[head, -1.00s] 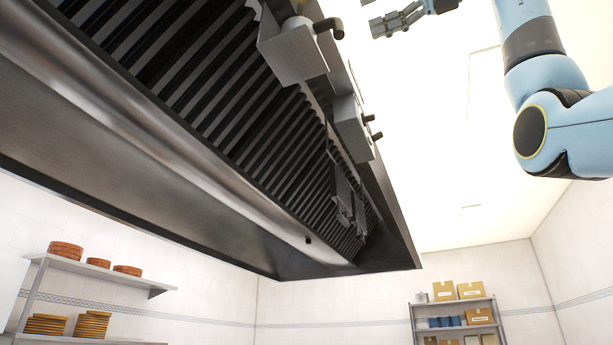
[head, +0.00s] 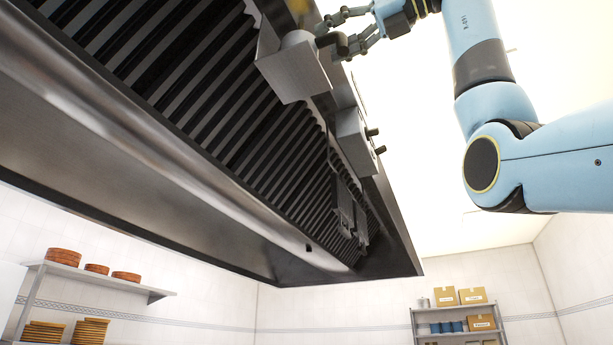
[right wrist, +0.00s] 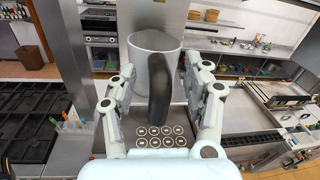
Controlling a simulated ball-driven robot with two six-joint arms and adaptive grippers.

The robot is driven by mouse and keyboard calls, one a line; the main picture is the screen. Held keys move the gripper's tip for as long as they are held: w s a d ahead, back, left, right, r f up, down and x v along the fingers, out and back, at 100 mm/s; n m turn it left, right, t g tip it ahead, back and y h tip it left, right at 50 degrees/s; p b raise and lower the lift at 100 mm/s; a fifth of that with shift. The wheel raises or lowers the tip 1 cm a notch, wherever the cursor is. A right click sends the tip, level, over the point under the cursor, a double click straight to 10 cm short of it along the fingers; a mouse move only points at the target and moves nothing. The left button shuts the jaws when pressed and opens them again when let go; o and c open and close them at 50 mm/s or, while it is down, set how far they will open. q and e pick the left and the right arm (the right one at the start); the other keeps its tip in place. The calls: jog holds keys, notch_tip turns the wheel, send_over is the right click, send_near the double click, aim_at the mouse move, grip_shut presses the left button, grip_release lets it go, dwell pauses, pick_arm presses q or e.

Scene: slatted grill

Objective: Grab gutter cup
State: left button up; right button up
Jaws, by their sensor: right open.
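The gutter cup (head: 297,40) is a grey metal cup with a dark handle, sitting in a square metal holder (head: 292,74) on the hood's edge. In the right wrist view the cup (right wrist: 150,42) faces me, its black handle (right wrist: 158,90) curving down. My right gripper (head: 343,36) is at the handle in the head view. In the right wrist view my right gripper (right wrist: 160,72) is open, one finger on each side of the handle. I cannot tell whether a finger touches it. My left gripper is not in view.
The large slatted hood (head: 150,150) fills the left and middle of the head view. More holders with dark handles (head: 355,140) line its edge. Shelves with orange dishes (head: 63,257) and boxes (head: 472,296) stand far below.

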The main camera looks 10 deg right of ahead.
jog(key=shift+w+a, duration=0.1)
jog(key=shift+s+d, duration=0.25)
jog(key=c, duration=0.4)
jog(key=shift+w+a, duration=0.1)
grip_shut()
jog(key=shift+r, duration=0.1)
